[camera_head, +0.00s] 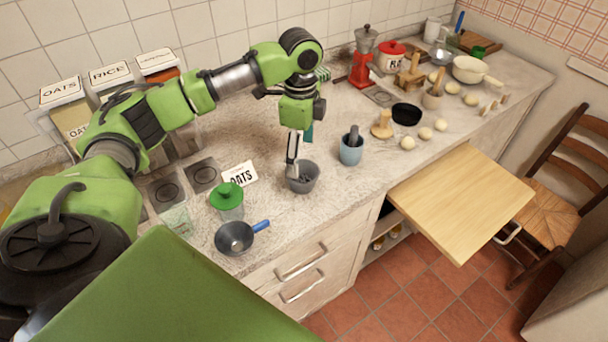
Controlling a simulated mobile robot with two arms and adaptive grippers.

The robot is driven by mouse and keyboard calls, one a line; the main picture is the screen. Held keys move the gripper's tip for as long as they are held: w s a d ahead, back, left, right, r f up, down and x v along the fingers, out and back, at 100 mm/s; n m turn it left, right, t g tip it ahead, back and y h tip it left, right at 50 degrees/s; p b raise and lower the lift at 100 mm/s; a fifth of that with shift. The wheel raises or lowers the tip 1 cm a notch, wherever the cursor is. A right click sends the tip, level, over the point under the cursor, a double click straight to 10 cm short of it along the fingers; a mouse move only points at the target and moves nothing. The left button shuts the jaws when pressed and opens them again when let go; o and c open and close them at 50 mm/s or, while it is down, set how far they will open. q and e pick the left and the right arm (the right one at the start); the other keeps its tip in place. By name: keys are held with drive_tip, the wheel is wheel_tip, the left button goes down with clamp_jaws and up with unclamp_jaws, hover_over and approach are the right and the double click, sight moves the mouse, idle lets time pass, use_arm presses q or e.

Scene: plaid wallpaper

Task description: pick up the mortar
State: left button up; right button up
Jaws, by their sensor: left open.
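My left gripper (294,156) points down from the green arm at the grey mortar-like bowl (306,184) near the counter's front edge. Its pale finger reaches the bowl's rim on the left side; I cannot tell if it touches. The other finger is hard to make out. The gripper is open. The bowl stands upright on the counter. A light blue cup (350,155) with a dark pestle-like rod in it stands to its right. A wooden mortar-like cup (432,101) with a stick stands farther back. My right gripper is out of view.
A pull-out wooden board (462,200) juts out at right, near a chair (556,185).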

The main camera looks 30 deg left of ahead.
sight(302, 181)
use_arm(q)
wheel_tip(302, 181, down, 4)
drive_tip(key=shift+r, duration=0.2)
drive_tip(key=shift+w+f+p, duration=0.1)
drive_tip(key=shift+f+p, duration=0.15)
drive_tip(key=shift+p, duration=0.05)
drive_tip(key=shift+d+f+p, duration=0.15)
drive_tip(key=shift+f+p, duration=0.5)
drive_tip(key=shift+f, duration=0.3)
wheel_tip(302, 181, down, 2)
drive_tip(key=shift+f, duration=0.55)
drive_tip(key=shift+c, duration=0.7)
drive_tip(key=c, duration=1.6)
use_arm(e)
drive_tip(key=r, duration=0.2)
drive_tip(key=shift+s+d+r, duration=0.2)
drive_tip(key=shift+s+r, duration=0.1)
